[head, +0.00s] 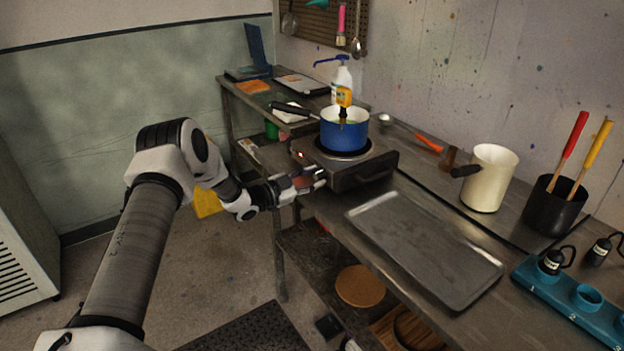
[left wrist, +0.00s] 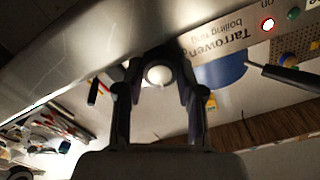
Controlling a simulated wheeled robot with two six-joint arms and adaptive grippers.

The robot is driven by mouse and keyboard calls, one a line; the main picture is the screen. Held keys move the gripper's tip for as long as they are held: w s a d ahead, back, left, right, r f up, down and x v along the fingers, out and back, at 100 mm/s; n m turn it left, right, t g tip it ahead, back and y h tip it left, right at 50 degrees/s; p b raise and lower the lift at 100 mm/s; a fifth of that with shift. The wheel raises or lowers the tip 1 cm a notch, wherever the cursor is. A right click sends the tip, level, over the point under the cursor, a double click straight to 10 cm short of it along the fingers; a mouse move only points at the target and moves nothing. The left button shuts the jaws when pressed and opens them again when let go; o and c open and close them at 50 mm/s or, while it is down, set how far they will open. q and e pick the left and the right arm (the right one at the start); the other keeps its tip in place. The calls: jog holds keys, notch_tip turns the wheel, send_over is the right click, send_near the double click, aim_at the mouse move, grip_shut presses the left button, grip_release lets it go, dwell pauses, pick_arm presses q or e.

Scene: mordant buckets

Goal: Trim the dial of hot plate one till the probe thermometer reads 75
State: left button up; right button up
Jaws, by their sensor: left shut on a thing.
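The hot plate (head: 376,174) stands at the bench's front edge, with a blue pot (head: 343,135) on its ring. A yellow probe thermometer (head: 344,97) stands at the pot; its reading is too small to make out. My left gripper (head: 320,178) is at the hot plate's front panel. In the left wrist view my left gripper (left wrist: 160,72) has its fingers shut around the pale round dial (left wrist: 158,76). A red lamp (left wrist: 267,24) glows on the lettered panel. The dial's pointer or marks cannot be made out. My right gripper is not in view.
A metal tray (head: 425,248) lies right of the hot plate. A cream jug (head: 490,180), a black pot (head: 552,207) with handles in it and a teal rack (head: 570,297) stand farther right.

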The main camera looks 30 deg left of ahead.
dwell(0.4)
pick_arm(q)
jog(key=o, duration=1.1)
jog(key=shift+w, duration=0.1)
jog(key=shift+o, duration=0.2)
jog(key=v, duration=1.2)
jog(key=shift+f, duration=0.1)
